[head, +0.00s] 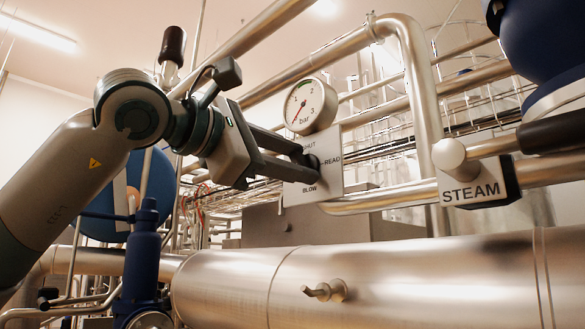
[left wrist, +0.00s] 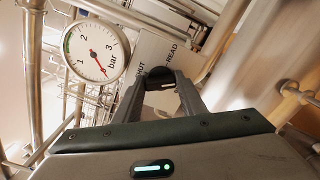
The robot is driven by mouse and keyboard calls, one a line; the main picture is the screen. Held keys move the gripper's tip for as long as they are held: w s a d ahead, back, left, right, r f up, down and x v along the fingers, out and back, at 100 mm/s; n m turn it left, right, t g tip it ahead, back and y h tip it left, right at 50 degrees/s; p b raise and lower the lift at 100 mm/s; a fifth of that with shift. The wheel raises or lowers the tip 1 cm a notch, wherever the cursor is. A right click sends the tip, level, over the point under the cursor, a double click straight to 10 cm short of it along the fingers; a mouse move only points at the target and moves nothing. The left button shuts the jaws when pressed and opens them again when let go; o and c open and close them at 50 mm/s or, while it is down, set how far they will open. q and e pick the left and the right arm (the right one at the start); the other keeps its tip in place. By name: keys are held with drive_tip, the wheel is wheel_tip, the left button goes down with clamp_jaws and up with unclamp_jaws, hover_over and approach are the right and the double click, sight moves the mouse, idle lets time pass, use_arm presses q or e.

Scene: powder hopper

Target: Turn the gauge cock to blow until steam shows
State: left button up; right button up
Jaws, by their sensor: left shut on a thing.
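The gauge cock's black knob (head: 311,161) sits on a pale plate (head: 327,186) marked SHUT, READ and BLOW. My left gripper (head: 303,160) is shut on the knob. The left wrist view shows the knob (left wrist: 159,77) between the two fingertips (left wrist: 160,84). Which mark the knob points to is hard to tell, as the fingers hide part of it. A round white gauge (head: 310,105) marked in bar is above the plate. Its red needle points to the lower left, near the low end of the scale. My right gripper is not in view.
A valve with a STEAM label (head: 471,193) and a black handle (head: 553,132) is at the right. Steel pipes (head: 425,110) run close around the plate. A large steel cylinder (head: 400,275) lies below, with a small nozzle (head: 325,291) on its front.

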use_arm(q)
drive_tip(key=m, duration=0.3)
drive_tip(key=shift+m, duration=0.4)
drive_tip(key=shift+f+m, duration=0.15)
drive_tip(key=shift+m, duration=1.75)
drive_tip(key=o, duration=1.1)
drive_tip(key=shift+c, duration=0.2)
drive_tip(key=shift+d, duration=0.1)
drive_tip(key=shift+s+b, duration=0.15)
drive_tip(key=shift+b, duration=0.15)
